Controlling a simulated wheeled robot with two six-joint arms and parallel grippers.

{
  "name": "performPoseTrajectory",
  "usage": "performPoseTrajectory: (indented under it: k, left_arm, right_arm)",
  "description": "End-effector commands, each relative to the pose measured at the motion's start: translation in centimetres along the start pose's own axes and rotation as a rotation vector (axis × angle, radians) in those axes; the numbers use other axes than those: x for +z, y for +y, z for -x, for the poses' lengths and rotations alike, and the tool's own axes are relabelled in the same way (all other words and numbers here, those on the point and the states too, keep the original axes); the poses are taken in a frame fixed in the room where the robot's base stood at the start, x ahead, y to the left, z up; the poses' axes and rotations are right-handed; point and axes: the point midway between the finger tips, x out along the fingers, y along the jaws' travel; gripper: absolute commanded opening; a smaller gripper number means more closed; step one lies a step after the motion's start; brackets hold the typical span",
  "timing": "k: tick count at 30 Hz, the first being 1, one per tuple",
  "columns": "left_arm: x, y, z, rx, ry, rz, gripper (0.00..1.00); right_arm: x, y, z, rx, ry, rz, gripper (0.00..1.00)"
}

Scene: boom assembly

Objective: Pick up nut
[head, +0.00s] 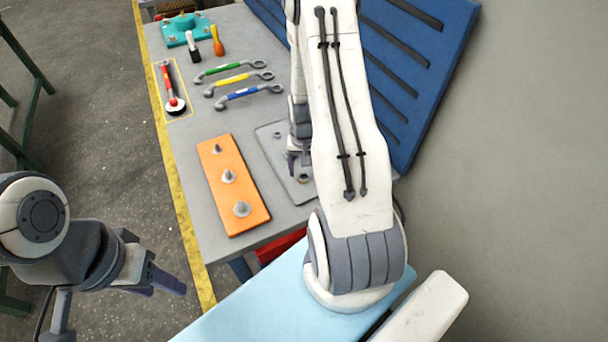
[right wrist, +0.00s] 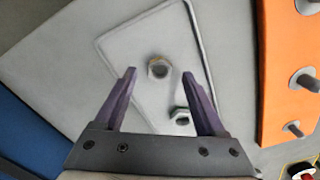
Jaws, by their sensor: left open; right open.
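In the right wrist view, a metal nut (right wrist: 158,68) lies flat on a light grey rectangular plate (right wrist: 135,45). It appears between the tips of my open right gripper (right wrist: 159,74), with nothing held. A second nut (right wrist: 182,115) lies nearer, beside the right-hand finger and partly hidden by it. In the head view, my right gripper (head: 298,160) is over the grey plate (head: 268,140), partly hidden by my right arm. A nut (head: 303,178) shows just below it. My left gripper (head: 160,282) is open and empty, off the table at lower left.
An orange board (head: 222,160) with three upright bolts lies left of the plate. Several wrenches (head: 233,81), a red-handled tool (head: 170,88) and a teal fixture (head: 185,28) are farther back. A blue slotted panel (head: 420,50) stands on the right.

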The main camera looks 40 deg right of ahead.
Motion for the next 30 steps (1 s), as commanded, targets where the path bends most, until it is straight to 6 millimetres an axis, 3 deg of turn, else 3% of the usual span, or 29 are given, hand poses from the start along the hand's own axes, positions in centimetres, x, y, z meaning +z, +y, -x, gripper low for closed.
performPoseTrajectory:
  k: [5,12,13,18,19,30]
  left_arm:
    - [0.0,0.0,0.4,0.000,0.000,0.000,0.50]
    - [0.0,0.0,0.4,0.000,0.000,0.000,0.50]
    - [0.0,0.0,0.4,0.000,0.000,0.000,0.50]
    - [0.0,0.0,0.4,0.000,0.000,0.000,0.50]
    - [0.0,0.0,0.4,0.000,0.000,0.000,0.50]
    - [0.0,0.0,0.3,0.000,0.000,0.000,0.50]
  right_arm:
    - [0.0,0.1,-1.6,0.001,-0.001,0.000,0.72]
    - [0.0,0.1,-1.8,0.000,0.001,0.000,0.72]
    - [0.0,0.1,-1.8,0.000,0.001,0.000,0.69]
    - [0.0,0.1,-1.8,0.000,0.001,0.000,0.04]
    - [0.0,0.1,-1.8,0.000,0.001,0.000,0.00]
    - [-0.1,0.0,-1.5,0.000,0.002,0.000,0.00]
